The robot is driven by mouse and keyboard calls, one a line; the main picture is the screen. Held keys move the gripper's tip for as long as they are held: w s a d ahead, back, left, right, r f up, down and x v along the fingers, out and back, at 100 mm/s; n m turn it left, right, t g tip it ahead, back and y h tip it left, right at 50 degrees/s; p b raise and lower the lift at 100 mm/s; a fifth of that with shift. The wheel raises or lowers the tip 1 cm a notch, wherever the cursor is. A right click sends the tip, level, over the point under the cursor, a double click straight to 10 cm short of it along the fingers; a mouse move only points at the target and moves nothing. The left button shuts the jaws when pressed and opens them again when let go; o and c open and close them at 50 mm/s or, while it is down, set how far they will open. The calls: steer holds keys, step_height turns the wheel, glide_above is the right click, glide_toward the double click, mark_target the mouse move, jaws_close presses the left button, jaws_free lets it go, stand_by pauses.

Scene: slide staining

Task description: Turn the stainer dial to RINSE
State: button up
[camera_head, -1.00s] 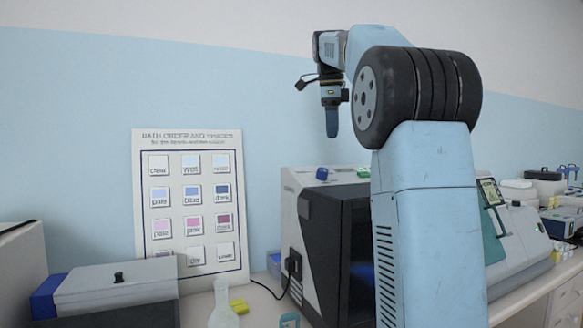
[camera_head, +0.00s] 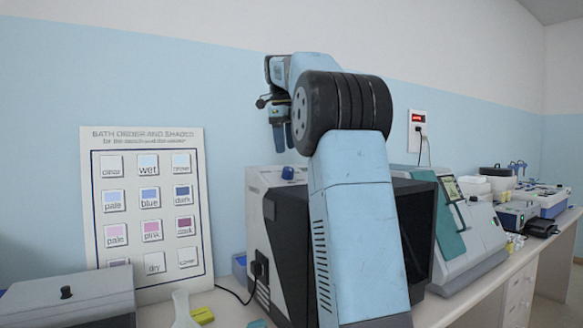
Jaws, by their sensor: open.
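My gripper (camera_head: 283,138) hangs from my raised arm above the dark-fronted machine, with its blue fingers pointing down. It is open, with nothing seen between the fingers. To the right stands a light grey bench machine with a teal panel (camera_head: 452,232) and a small tilted screen (camera_head: 451,189); it may be the stainer, but I cannot tell for sure. I can make out no dial or RINSE mark. My arm hides much of the dark-fronted machine (camera_head: 414,235). My gripper is well to the left of the teal-panelled machine.
A chart (camera_head: 152,274) of bath order and shades leans on the wall at left. A grey lidded box (camera_head: 68,296) stands in front of it. White boxes (camera_head: 497,185) and other equipment line the bench at far right. A wall outlet (camera_head: 419,130) holds a plug.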

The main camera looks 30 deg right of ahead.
mark_target(288, 168)
steer(key=f, duration=0.5)
steer(key=d+f, duration=0.1)
steer(key=f, duration=0.1)
steer(key=shift+w+f, duration=0.2)
steer(key=shift+w, duration=0.1)
steer(key=shift+c, duration=0.2)
